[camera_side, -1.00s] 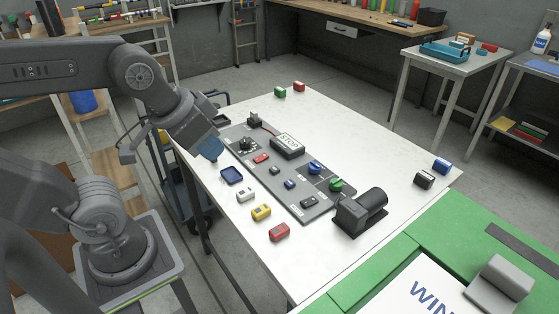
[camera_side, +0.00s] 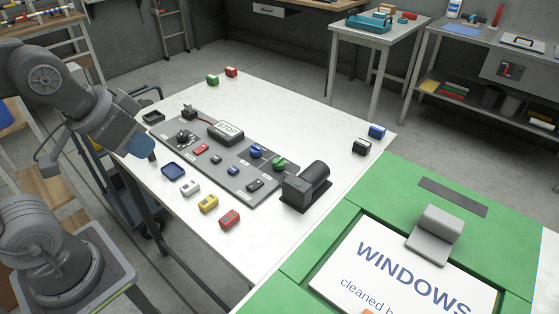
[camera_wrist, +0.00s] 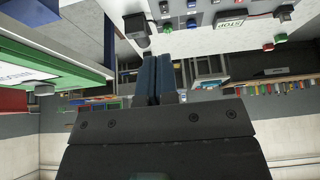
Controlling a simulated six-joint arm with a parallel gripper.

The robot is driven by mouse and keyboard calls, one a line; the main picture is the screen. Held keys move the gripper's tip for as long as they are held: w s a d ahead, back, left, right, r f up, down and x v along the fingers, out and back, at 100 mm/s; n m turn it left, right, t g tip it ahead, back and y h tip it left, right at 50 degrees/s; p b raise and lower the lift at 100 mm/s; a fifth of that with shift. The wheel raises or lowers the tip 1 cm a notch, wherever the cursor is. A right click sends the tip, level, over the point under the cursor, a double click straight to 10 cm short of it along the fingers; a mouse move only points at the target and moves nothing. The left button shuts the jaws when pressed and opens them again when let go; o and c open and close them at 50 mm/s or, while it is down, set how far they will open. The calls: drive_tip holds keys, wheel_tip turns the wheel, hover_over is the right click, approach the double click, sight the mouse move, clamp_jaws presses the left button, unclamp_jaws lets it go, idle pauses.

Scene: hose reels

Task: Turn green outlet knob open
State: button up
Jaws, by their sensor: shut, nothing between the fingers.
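The green outlet knob (camera_side: 279,162) is on the right part of the grey panel (camera_side: 218,172), beside a blue knob (camera_side: 256,151) and close to the black motor-like unit (camera_side: 306,186). Its exact angle is too small to tell. In the wrist view a small green knob (camera_wrist: 167,27) shows near the top, beside the black unit (camera_wrist: 137,27). My gripper (camera_side: 138,147) is off the panel's left side, near the table edge and well apart from the green knob. Its blue fingers (camera_wrist: 157,80) are together and empty in the wrist view.
A STOP box (camera_side: 228,130) stands on the panel's back side. A green stand with a WINDOWS sign (camera_side: 410,270) is at front right.

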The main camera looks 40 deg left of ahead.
drive_tip(key=shift+o, duration=0.7)
drive_tip(key=shift+w+r, duration=0.1)
drive_tip(key=o, duration=0.6)
drive_tip(key=w+r+n+g, duration=0.1)
drive_tip(key=w+r, duration=0.1)
drive_tip(key=w, duration=0.6)
drive_tip(key=shift+r+n, duration=0.3)
drive_tip(key=o, duration=0.4)
drive_tip(key=shift+n+g, duration=0.8)
drive_tip(key=shift+g, duration=0.1)
drive_tip(key=w, duration=0.6)
drive_tip(key=w+f, duration=0.1)
drive_tip(key=w, duration=0.2)
drive_tip(key=shift+w, duration=0.2)
drive_tip(key=shift+o, duration=0.2)
drive_tip(key=n+g, duration=0.3)
hover_over(279, 159)
wheel_tip(279, 159, down, 14)
drive_tip(key=shift+n, duration=0.3)
wheel_tip(279, 159, down, 14)
drive_tip(key=shift+r, duration=0.15)
drive_tip(key=shift+c, duration=0.3)
drive_tip(key=c, duration=0.9)
